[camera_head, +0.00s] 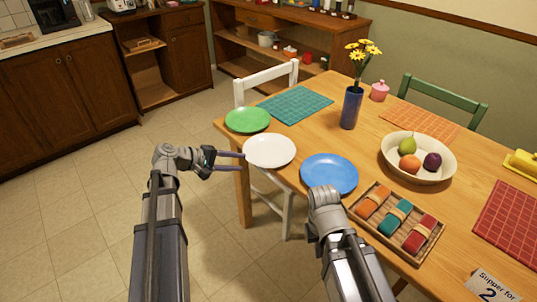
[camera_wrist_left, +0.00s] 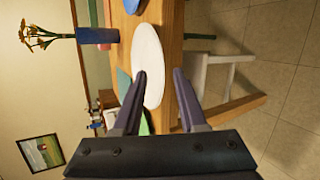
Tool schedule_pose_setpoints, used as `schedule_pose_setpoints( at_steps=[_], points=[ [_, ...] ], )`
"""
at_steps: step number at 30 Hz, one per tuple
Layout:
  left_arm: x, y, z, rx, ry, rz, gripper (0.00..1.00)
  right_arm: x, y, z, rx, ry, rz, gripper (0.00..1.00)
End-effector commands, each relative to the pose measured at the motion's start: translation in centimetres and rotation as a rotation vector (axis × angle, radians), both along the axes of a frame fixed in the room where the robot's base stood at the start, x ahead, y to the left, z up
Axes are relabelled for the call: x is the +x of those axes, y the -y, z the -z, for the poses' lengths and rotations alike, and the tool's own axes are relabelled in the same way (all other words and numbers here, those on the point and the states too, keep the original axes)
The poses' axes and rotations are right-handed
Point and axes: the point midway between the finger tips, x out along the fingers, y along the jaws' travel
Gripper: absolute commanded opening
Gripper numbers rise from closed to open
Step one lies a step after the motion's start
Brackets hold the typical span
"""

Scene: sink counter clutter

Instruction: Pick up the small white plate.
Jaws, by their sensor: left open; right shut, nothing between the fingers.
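The small white plate (camera_head: 269,150) lies at the table's left edge in the head view, between a green plate (camera_head: 247,120) and a blue plate (camera_head: 330,174). My left gripper (camera_head: 243,161) is open and its fingertips reach close to the white plate's left rim. In the left wrist view the white plate (camera_wrist_left: 147,66) is ahead, and the open left gripper (camera_wrist_left: 160,75) has one finger overlapping the plate and the other to the right of it. Contact cannot be told. My right arm's wrist is beside the blue plate in the head view; its fingers are hidden.
A wooden tray (camera_head: 424,240) with rolled cloths, a fruit bowl (camera_head: 390,164) and a blue vase (camera_head: 351,108) with yellow flowers stand on the table. A teal mat (camera_head: 289,107) lies behind the plates. A white chair (camera_head: 266,78) stands at the table. Open floor is at left.

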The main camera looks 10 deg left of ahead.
Motion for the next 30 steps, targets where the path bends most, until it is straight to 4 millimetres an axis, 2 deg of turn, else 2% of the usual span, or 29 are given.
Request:
schedule_pose_setpoints(
  at_steps=[1,11,18,27,30],
  points=[
    [0.4,0.5,0.6,0.001,0.000,0.002,0.41,0.0,0.0,0.6,0.000,0.000,0.000,0.00],
    [1.3,1.4,1.4,0.001,0.001,0.002,0.41,0.0,0.0,1.4,0.000,0.000,0.000,0.00],
    [3.4,3.4,3.3,0.002,0.001,0.002,0.41,0.0,0.0,3.3,0.000,0.000,0.000,0.00],
    [3.8,4.1,3.4,0.002,0.001,0.000,0.41,0.0,0.0,3.3,0.000,0.000,0.000,0.00],
    [3.8,4.1,3.4,0.002,0.001,0.000,0.31,0.0,0.0,3.3,0.000,0.000,0.000,0.00]
  ],
)
